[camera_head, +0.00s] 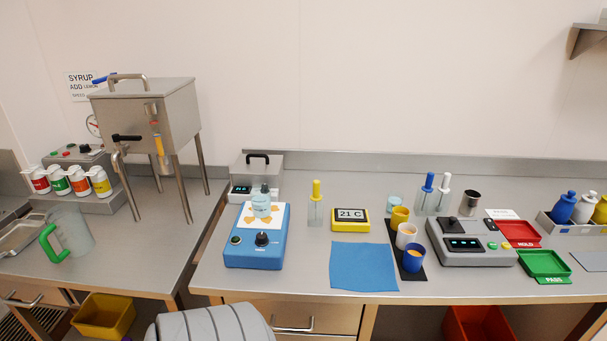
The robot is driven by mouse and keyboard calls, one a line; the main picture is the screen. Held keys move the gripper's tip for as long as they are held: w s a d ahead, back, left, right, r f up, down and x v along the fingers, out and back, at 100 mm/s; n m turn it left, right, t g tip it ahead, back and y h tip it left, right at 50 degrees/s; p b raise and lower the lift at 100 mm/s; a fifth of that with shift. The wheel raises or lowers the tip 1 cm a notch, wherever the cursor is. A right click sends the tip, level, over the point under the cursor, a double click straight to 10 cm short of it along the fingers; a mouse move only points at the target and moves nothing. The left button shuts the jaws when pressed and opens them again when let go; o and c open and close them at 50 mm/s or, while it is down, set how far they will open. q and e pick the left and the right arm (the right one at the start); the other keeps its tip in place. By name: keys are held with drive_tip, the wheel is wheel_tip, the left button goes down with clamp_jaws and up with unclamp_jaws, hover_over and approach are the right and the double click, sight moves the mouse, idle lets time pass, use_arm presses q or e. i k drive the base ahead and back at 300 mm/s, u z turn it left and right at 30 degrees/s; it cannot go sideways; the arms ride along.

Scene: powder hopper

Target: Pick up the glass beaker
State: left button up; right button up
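No vessel is clearly marked as the glass beaker. A small pale, see-through cup (394,204) stands at the back of the right counter, behind the yellow cup. A pale blue, see-through vessel (262,206) with a grey top stands on the blue stirrer-like device (255,248), over a white pad with an orange pattern. A large clear pitcher (75,229) with a green handle stands on the left counter. I cannot tell which of these is the beaker. Neither of my grippers is in view.
A blue cloth (363,267) lies at the counter's front. Cups stand on a black mat (409,275). A yellow display (350,219), a grey scale (470,245) and red (511,232) and green (545,263) trays are nearby. A steel hopper (150,105) stands on legs at left.

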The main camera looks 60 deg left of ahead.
sight(261, 202)
drive_tip(key=i, duration=0.9)
drive_tip(key=u, duration=1.9)
